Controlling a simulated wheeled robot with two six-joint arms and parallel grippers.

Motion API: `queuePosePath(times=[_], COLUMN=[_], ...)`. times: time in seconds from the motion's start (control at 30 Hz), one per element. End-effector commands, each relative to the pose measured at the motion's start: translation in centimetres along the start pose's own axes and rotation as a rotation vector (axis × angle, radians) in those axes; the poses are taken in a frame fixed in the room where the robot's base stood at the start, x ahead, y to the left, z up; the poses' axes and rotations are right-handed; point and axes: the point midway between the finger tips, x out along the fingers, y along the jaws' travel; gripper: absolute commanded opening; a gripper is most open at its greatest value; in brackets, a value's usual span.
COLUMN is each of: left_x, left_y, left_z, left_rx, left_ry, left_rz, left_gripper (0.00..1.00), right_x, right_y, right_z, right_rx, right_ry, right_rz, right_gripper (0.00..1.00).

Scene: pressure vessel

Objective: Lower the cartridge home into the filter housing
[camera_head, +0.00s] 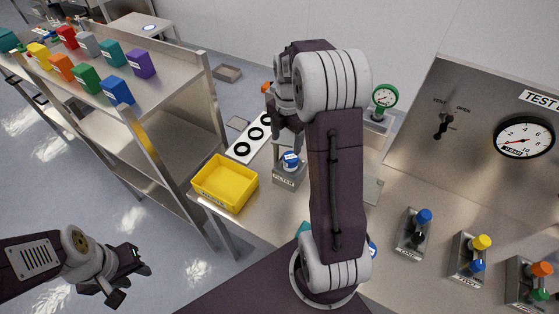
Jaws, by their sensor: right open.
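The filter housing (285,181) is a grey block labelled FILTER on the bench, right of the yellow bin. The cartridge (291,159), blue on top with a white band, stands upright at the housing's top. How deep it sits in the housing is hard to tell. My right gripper (285,132) is open just above and slightly left of the cartridge, pointing down and apart from it as far as I can see. My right arm hides part of the bench to the right. My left gripper (131,281) is open and empty, low at the left over the floor.
A yellow bin (225,183) stands left of the housing. A white strip with black rings (249,139) lies behind it. A green gauge (384,97) stands at the back. Several valve blocks (413,233) line the right. A shelf with colored boxes (141,64) stands at the left.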

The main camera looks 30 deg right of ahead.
Motion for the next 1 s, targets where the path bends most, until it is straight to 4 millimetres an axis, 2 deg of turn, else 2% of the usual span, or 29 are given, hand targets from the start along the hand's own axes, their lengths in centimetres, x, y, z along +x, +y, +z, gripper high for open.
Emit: queuePosePath(times=[0.1,0.17,0.3,0.4,0.5,0.63,0.9,1.0], left_x=[0.0,0.0,0.0,0.0,0.0,0.0,0.1,1.8], left_y=[0.0,0.0,0.0,0.0,0.0,0.0,0.0,0.0], left_z=[0.0,0.0,0.0,0.0,0.0,0.0,0.0,0.2], left_rx=[0.000,0.000,0.000,0.000,0.000,0.000,0.000,0.000], left_ry=[0.000,0.000,0.000,0.000,0.000,0.000,0.000,0.000], left_rz=[0.000,0.000,0.000,0.000,0.000,0.000,0.000,0.000], left_gripper=[0.36,0.36,0.36,0.36,0.36,0.36,0.36,0.36], right_x=[0.8,1.2,2.5,3.2,3.8,4.2,4.3,6.0], right_y=[-0.7,-1.4,-3.9,-5.9,-7.5,-8.4,-8.6,-8.6], right_z=[-5.0,-7.5,-12.7,-15.4,-17.0,-17.9,-17.9,-17.9], right_rx=[0.385,0.620,1.153,1.469,1.691,1.831,1.853,1.852], right_ry=[0.000,0.004,0.026,0.049,0.068,0.081,0.082,0.081], right_rz=[0.018,0.032,0.057,0.067,0.070,0.071,0.069,0.068], right_gripper=[0.69,0.69,0.69,0.69,0.69,0.69,0.69,0.69])
